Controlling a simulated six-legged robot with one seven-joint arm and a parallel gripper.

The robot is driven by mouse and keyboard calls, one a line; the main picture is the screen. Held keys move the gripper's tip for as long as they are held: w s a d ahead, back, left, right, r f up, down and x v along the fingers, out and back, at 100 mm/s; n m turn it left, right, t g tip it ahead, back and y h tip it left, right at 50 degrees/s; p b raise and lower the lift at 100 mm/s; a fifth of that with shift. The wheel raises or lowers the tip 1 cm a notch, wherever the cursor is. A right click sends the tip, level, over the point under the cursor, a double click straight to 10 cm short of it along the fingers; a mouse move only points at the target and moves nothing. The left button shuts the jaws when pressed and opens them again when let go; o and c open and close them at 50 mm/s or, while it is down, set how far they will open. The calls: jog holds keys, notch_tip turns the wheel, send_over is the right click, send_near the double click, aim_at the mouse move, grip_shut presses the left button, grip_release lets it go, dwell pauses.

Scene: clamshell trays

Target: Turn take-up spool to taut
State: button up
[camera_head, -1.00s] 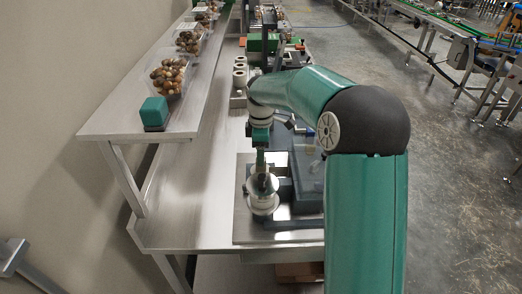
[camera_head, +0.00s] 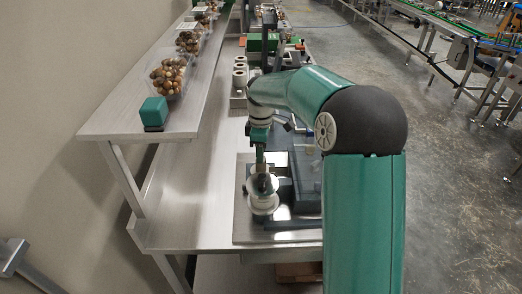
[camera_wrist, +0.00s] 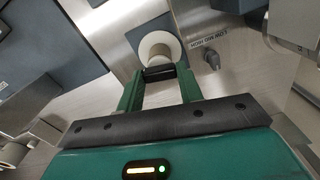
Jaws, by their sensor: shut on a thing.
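The take-up spool (camera_head: 263,203) is a pale round reel on a metal plate at the near end of the lower bench in the head view. My gripper (camera_head: 262,182) reaches down onto the spool from above. In the wrist view my gripper (camera_wrist: 160,73) has its two green fingers close around a dark piece at the spool's hub, and it is shut on it. The fingertips hide part of the hub.
A dark blue-grey machine body (camera_head: 306,180) stands right of the spool. Clear trays of brown nuts or mushrooms (camera_head: 168,76) and a teal block (camera_head: 154,113) sit on the upper shelf. A rack of rolls (camera_head: 239,80) stands behind. The lower bench left of the spool is clear.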

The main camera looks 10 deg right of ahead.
jog(key=m, duration=0.7)
jog(key=shift+r+m, duration=0.1)
jog(key=shift+m, duration=0.3)
jog(key=m, duration=0.4)
jog(key=shift+m, duration=1.8)
jog(key=o, duration=1)
notch_tip(320, 180, up, 14)
jog(key=shift+f, duration=0.1)
